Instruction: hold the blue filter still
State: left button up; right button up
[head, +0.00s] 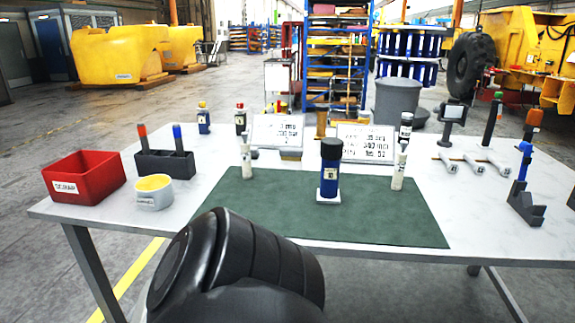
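The blue filter (329,178) stands upright on a small white base on the green mat (285,222), right of the middle in the head view. It has a blue body, a pale label and a dark top. Nothing is touching its sides. Neither of my grippers shows in this view. A black rounded part, which looks like one of my arm links, fills the lower middle in front of the table and hides part of the mat's front edge.
White bottles stand left (246,158) and right (399,168) of the filter. Two printed signs (277,131) (365,143) stand behind. A red bin (84,176) and yellow-topped tub (154,192) are at left; wrenches (480,163) and a dark stand (524,205) at right. Bare mat surrounds the filter.

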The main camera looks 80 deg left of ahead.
aim_at(328, 193)
jog(key=u, duration=2.25)
jog(key=k, duration=0.5)
jog(key=z, duration=0.35)
jog(key=i, duration=0.65)
jog(key=u, duration=0.1)
